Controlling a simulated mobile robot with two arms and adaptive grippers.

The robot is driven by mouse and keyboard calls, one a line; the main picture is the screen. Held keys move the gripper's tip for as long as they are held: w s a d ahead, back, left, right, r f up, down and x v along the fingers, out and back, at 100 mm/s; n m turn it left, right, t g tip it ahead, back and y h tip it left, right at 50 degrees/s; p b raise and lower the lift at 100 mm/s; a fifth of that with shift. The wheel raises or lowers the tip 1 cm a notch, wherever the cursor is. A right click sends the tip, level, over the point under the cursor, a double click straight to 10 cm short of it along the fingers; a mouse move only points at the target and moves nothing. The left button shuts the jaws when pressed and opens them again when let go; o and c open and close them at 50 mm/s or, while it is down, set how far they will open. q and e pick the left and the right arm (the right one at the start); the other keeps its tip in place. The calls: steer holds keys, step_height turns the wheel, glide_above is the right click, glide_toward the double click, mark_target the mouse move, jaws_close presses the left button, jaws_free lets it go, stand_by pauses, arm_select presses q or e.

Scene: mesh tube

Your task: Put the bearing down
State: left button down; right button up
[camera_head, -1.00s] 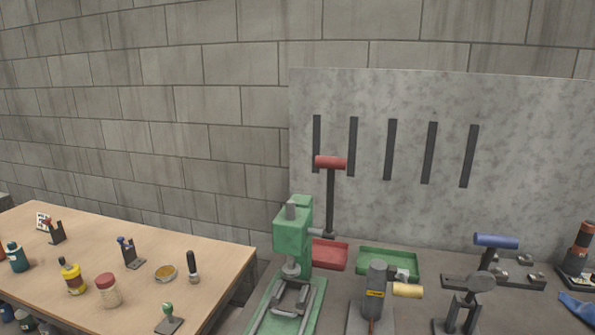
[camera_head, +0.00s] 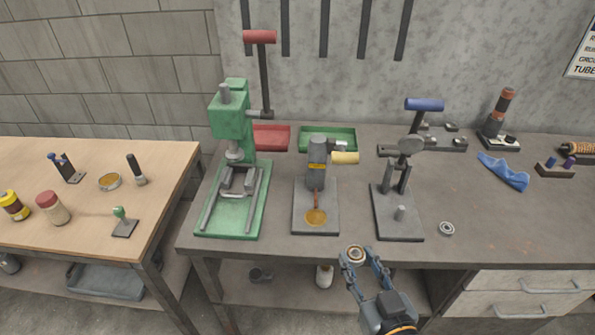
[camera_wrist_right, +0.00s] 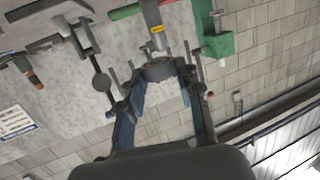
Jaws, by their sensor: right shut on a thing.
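My right gripper (camera_head: 363,256) is shut on a bearing (camera_head: 354,255), a small ring held between its fingertips. It is in front of the grey workbench's front edge, at the lower middle of the head view. In the right wrist view the bearing (camera_wrist_right: 160,67) sits between the tips of the right gripper (camera_wrist_right: 159,72). A second ring-shaped bearing (camera_head: 447,229) lies on the grey workbench (camera_head: 445,190), right of the press with the blue handle. My left gripper is not in view.
A green press (camera_head: 232,200), a press with a yellow handle (camera_head: 316,200) and a blue-handled press (camera_head: 398,205) stand along the bench. Red (camera_head: 270,137) and green (camera_head: 328,138) trays are behind them. A blue cloth (camera_head: 503,170) lies at right.

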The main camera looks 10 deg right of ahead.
steer(key=w+a+r+n+g+y, duration=0.1)
steer(key=w+a+n+g+y, duration=0.1)
steer(key=w+a+n+y, duration=0.3)
steer(key=w+a+y, duration=0.2)
steer(key=w, duration=0.1)
steer(key=shift+w+a+n+y, duration=0.2)
steer(key=shift+w+n+y, duration=0.1)
steer(key=shift+w, duration=0.1)
steer(key=shift+w, duration=0.1)
